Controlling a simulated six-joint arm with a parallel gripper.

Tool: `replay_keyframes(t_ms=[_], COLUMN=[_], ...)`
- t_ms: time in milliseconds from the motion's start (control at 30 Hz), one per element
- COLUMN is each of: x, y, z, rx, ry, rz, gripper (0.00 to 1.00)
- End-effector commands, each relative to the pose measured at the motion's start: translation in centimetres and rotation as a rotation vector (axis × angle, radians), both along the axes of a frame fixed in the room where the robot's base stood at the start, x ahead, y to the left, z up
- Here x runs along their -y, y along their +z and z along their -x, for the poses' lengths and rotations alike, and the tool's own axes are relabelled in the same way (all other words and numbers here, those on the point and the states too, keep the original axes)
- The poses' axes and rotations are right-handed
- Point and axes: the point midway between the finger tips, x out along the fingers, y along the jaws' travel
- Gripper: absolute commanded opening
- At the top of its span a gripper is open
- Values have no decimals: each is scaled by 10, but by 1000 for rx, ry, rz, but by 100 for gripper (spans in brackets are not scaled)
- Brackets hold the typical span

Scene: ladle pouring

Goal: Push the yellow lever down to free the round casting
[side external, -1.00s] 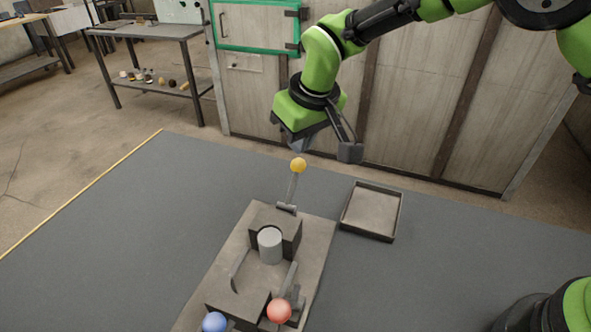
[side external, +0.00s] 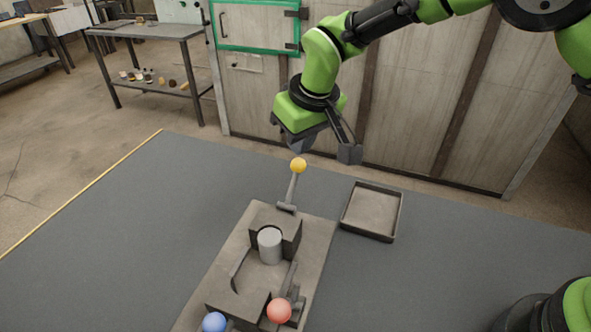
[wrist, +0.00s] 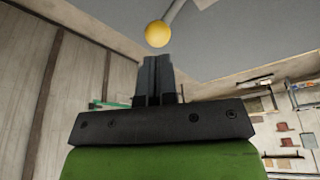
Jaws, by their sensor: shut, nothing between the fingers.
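The yellow lever is a grey rod topped by a yellow ball (side external: 298,165), standing raised at the back end of the grey fixture. The ball also shows in the wrist view (wrist: 158,33), just beyond my fingertips with its rod running up to the right. The round casting (side external: 270,246) is a grey cylinder seated upright in the fixture block (side external: 262,218). My gripper (side external: 299,148) is just above the yellow ball in the side view; I cannot tell whether it touches. In the wrist view my fingers (wrist: 157,62) are together and empty.
A red-balled lever (side external: 279,310) and a blue ball (side external: 214,322) are at the fixture's front. An empty shallow tray (side external: 399,215) lies to the right. The grey mat (side external: 110,235) is clear on the left. A cabinet wall (side external: 420,100) stands behind.

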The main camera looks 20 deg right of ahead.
Motion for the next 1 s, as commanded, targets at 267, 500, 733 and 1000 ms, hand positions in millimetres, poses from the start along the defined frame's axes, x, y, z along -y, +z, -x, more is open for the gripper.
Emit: replay_keyframes(t_ms=[267,500,733,1000], x=[0,0,2,3], y=[-12,-19,-24,-28], z=[0,0,-2,-3], rx=[-2,-1,-2,-2], ry=[0,0,-1,-1], rz=[1,0,0,0], gripper=[0,0,0,0])
